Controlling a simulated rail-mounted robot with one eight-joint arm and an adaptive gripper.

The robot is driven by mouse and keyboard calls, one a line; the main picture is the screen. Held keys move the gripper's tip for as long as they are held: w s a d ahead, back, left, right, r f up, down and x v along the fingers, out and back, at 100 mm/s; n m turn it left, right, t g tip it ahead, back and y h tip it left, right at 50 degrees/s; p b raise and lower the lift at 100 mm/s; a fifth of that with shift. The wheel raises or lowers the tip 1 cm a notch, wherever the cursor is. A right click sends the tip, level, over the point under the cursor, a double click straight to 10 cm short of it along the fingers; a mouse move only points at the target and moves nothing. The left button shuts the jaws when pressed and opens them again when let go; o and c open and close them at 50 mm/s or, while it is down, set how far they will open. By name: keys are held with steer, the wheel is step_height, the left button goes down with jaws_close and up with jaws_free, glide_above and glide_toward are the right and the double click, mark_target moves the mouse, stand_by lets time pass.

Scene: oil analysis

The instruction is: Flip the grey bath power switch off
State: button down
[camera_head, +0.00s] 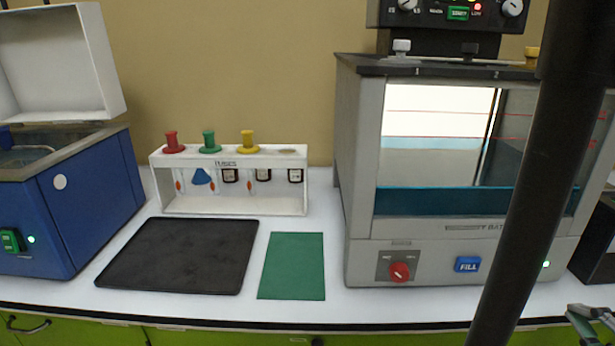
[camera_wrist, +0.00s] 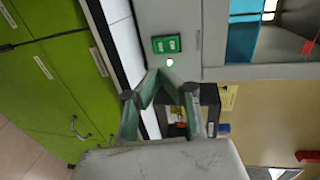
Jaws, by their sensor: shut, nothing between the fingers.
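The grey bath (camera_head: 360,160) stands at the right of the bench, with a red knob (camera_head: 399,272), a blue FILL button (camera_head: 467,264) and a lit green lamp (camera_head: 546,264) on its front. Its green power switch is hidden behind a dark upright bar in the head view. In the wrist view the green switch (camera_wrist: 166,44) shows on the grey front panel, with a lit lamp (camera_wrist: 169,62) beside it. My gripper (camera_wrist: 160,75) is shut and empty, its tips close to the lamp and switch in the picture; contact cannot be told. Part of it shows at the lower right in the head view (camera_head: 578,315).
A blue bath (camera_head: 90,190) with its own green switch (camera_head: 11,240) stands at the left. A dark box (camera_wrist: 208,98) stands beside the grey bath. Green cabinets (camera_wrist: 60,85) are below.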

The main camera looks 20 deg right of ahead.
mark_target(531, 276)
steer(key=shift+b+x, duration=1.05)
steer(key=shift+x, duration=4)
steer(key=shift+a, duration=0.15)
